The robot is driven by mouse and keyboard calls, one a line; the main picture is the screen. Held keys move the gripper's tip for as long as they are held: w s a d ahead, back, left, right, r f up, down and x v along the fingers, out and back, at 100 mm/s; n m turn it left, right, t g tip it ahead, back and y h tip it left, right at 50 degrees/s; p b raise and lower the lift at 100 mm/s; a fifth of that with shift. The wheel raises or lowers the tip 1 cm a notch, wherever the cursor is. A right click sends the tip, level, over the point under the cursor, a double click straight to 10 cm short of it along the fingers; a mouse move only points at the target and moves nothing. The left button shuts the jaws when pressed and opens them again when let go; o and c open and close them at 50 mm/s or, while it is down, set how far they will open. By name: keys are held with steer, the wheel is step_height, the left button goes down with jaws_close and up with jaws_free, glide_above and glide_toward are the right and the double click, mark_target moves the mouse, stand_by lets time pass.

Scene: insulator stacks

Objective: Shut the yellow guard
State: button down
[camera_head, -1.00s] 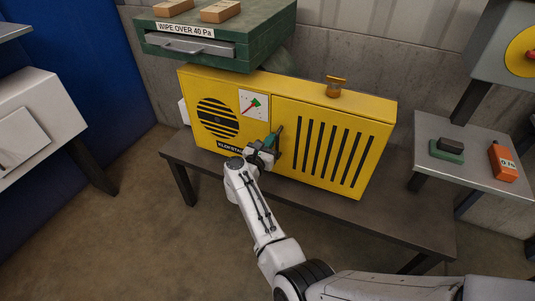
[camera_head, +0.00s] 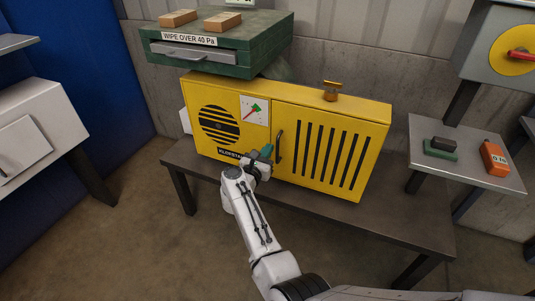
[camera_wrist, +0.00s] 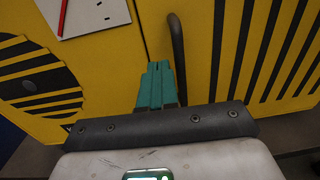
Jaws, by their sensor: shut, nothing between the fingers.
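The yellow guard (camera_head: 327,153) is the slotted right-hand panel of a yellow cabinet, and its face looks flush with the cabinet front. It also fills the right of the wrist view (camera_wrist: 215,50). Its dark upright bar handle (camera_head: 280,148) is near the guard's left edge and shows in the wrist view (camera_wrist: 176,50). My gripper (camera_head: 267,150) is in front of the cabinet, just left of the handle. In the wrist view its teal fingers (camera_wrist: 158,85) are together and empty, near the seam beside the handle. I cannot tell whether they touch anything.
The cabinet stands on a dark bench (camera_head: 385,218). A green drawer unit (camera_head: 270,45) with wooden blocks is behind left. A side table (camera_head: 490,175) at right holds a green-and-black block (camera_head: 441,149) and an orange device (camera_head: 494,157).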

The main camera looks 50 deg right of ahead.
steer(key=p+v, duration=0.1)
steer(key=v, duration=0.9)
steer(key=shift+a+p, duration=0.3)
steer(key=shift+p, duration=0.05)
steer(key=shift+s, duration=0.1)
